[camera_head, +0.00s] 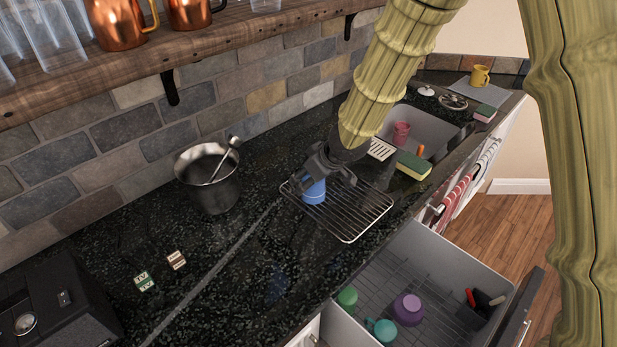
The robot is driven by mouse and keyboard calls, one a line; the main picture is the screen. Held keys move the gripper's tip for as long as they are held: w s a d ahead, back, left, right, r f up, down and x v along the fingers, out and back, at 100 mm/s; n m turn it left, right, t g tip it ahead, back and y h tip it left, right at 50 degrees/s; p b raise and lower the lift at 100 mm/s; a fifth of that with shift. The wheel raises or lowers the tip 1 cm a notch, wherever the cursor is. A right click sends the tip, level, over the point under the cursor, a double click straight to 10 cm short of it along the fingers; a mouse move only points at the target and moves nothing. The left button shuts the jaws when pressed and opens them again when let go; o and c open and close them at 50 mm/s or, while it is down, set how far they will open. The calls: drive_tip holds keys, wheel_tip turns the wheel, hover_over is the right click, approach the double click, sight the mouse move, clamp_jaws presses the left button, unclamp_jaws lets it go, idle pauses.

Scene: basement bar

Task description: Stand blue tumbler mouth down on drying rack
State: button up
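The blue tumbler (314,192) is at the left part of the wire drying rack (352,232) on the dark counter. My gripper (312,180) is above the tumbler with its fingers around its upper part. The fingers hide much of the tumbler, so I cannot see its mouth or whether it is gripped or touching the wires. The right and front parts of the rack are bare.
A metal bucket (210,184) stands left of the rack. A sponge (413,165) and a sink with a pink cup (401,133) lie behind it. The counter front-left of the rack is clear.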

drive_tip(key=o, duration=0.3)
drive_tip(key=shift+o, duration=0.2)
drive_tip(key=shift+r, duration=0.1)
drive_tip(key=p+v, duration=0.6)
drive_tip(key=v, duration=1.3)
drive_tip(key=shift+w+a+r, duration=0.3)
drive_tip(key=shift+r, duration=0.2)
idle(0.5)
